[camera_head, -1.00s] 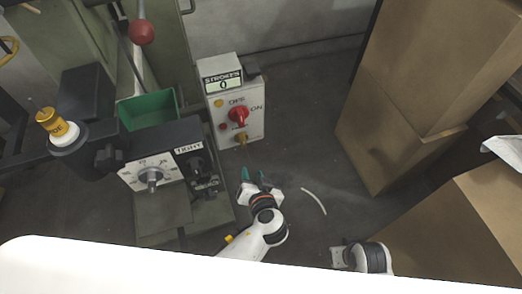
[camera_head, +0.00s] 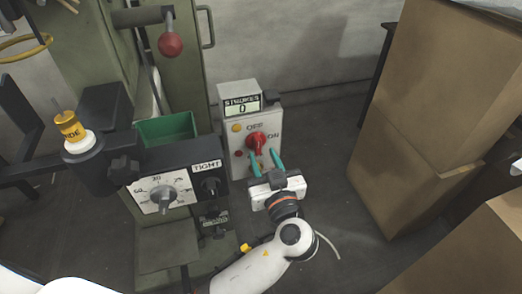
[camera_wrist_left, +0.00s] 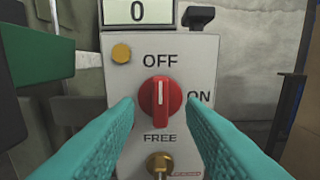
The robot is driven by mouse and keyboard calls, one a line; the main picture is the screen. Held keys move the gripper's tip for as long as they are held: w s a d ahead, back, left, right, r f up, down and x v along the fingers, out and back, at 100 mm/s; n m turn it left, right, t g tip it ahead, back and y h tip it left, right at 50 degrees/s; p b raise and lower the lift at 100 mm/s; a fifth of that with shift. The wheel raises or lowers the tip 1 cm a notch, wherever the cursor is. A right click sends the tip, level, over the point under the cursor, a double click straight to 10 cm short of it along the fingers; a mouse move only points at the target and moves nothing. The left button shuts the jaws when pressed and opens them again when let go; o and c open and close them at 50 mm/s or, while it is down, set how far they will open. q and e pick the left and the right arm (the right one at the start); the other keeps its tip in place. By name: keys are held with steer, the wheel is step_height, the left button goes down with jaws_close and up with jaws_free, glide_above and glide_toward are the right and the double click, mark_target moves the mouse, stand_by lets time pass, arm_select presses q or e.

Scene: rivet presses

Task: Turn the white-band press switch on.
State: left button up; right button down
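The press (camera_head: 185,75) is green, and a yellow cylinder with a white band (camera_head: 83,143) is at its left. Its switch is a red rotary knob (camera_head: 257,141) on a light grey box (camera_head: 240,120) marked OFF and ON. In the left wrist view the red knob (camera_wrist_left: 160,101) has its white line upright, pointing at OFF; ON is at its right. My left gripper (camera_head: 266,160) is open and empty, its teal fingers at either side of the knob and just in front of it. I cannot tell whether they touch it. My right gripper is not in view.
A counter (camera_head: 243,104) reading 0 tops the switch box. A dial panel (camera_head: 163,192) and a green bin (camera_head: 166,128) are to the left. A brass key-like part (camera_wrist_left: 160,164) is below the knob. Tall cardboard boxes (camera_head: 415,110) stand at the right.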

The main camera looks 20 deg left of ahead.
mark_target(259, 147)
arm_select(q)
steer(key=shift+x, duration=1.6)
jaws_close()
